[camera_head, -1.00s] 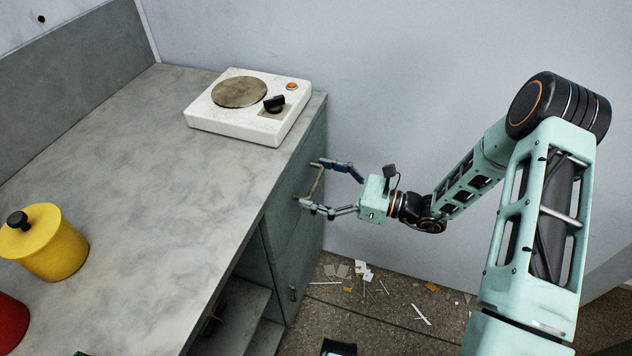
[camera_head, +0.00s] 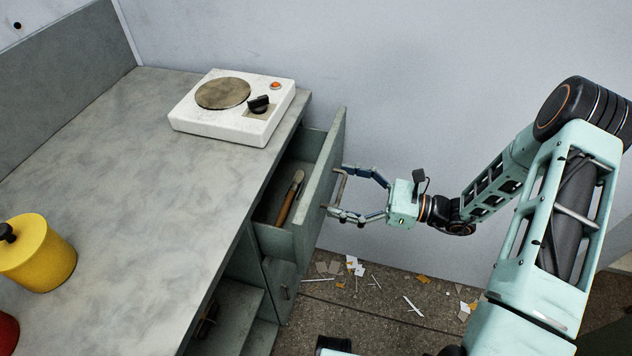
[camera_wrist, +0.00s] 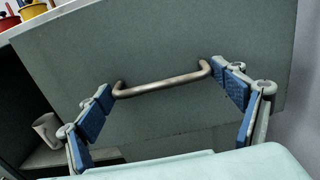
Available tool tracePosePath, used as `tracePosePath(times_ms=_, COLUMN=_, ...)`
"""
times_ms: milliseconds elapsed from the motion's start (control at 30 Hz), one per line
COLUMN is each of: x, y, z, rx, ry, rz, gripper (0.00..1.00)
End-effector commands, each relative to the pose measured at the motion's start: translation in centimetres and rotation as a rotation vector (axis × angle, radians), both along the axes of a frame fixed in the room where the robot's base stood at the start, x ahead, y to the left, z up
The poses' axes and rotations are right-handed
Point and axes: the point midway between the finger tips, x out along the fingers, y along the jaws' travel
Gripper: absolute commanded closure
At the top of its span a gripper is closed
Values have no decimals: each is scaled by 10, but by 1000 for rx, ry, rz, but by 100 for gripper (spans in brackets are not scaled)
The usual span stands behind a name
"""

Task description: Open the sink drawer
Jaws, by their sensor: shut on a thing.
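The grey-green drawer (camera_head: 327,160) under the countertop stands partly pulled out. A wooden-handled tool (camera_head: 290,199) lies inside it. My gripper (camera_head: 338,191) is at the outside of the drawer front, with its fingers shut on the metal bar handle (camera_wrist: 162,86). In the wrist view, the blue-padded fingers meet the handle near its two ends, and the drawer front (camera_wrist: 170,45) fills most of the picture.
A white hot plate (camera_head: 232,110) stands on the grey counter (camera_head: 130,180) above the drawer. A yellow pot (camera_head: 38,255) is at the left. Below the drawer are a cabinet door (camera_head: 282,285) and an open shelf. Scraps litter the floor (camera_head: 390,300) at the right.

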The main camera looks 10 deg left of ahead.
Motion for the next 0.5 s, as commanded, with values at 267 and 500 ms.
tracePosePath(times_ms=267, x=-5, y=-80, z=-2, rx=-2, ry=1, rz=-7, gripper=56)
tracePosePath(times_ms=500, x=-10, y=-138, z=-2, rx=-2, ry=1, rz=-5, gripper=56)
